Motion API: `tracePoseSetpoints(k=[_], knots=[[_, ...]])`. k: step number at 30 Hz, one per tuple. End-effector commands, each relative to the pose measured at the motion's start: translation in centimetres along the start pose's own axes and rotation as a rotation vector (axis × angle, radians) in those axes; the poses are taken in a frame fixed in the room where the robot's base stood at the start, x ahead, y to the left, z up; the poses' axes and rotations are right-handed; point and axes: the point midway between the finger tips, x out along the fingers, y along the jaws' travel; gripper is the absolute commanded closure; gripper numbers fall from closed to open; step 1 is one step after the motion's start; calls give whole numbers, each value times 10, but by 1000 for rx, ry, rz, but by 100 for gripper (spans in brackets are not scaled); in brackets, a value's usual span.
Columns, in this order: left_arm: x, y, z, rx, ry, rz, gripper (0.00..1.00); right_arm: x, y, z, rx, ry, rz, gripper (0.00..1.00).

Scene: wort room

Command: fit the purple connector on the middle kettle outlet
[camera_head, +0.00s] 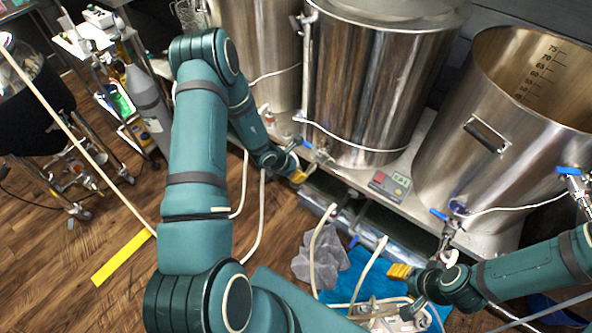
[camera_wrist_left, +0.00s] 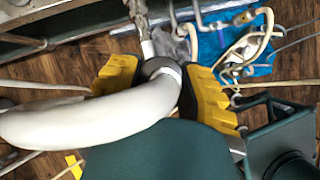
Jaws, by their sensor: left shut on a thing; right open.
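The middle kettle (camera_head: 375,85) is a tall steel pot with its outlet (camera_head: 320,156) low on the front, by a blue handle. My left gripper (camera_head: 299,177) is just below that outlet. In the left wrist view its yellow fingers (camera_wrist_left: 160,82) are shut around a grey-collared connector (camera_wrist_left: 162,66) on a thick white hose (camera_wrist_left: 100,118). No purple shows on it. A metal outlet fitting (camera_wrist_left: 147,40) lines up close above the collar; I cannot tell whether they touch. My right gripper (camera_head: 404,284) is open, low at the right, above the blue cloth.
The right kettle (camera_head: 535,135) has its own blue-handled valve (camera_head: 447,218). The left kettle (camera_head: 262,50) stands behind my left arm. White hoses (camera_head: 317,250), a grey cloth (camera_head: 312,262) and a blue cloth (camera_head: 345,275) lie below. A wheeled cart with bottles is at left.

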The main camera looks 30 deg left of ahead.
Motion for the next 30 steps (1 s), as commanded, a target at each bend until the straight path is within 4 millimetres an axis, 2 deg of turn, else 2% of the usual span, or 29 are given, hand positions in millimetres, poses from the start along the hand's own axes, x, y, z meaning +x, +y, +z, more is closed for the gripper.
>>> tracePoseSetpoints(k=[20, 21, 22, 23, 30], knots=[[11, 0, -7, 0, -1, 0, 100, 12, 4, 1, 0, 0, 0, 53], [10, 0, -6, 0, -1, 0, 51, 11, 4, 1, 0, 0, 0, 53], [10, 0, -6, 0, -1, 0, 40, 11, 4, 1, 0, 0, 0, 53], [10, 0, -6, 0, -1, 0, 33, 11, 4, 1, 0, 0, 0, 53], [10, 0, -6, 0, 0, 0, 33, 11, 4, 1, 0, 0, 0, 53]])
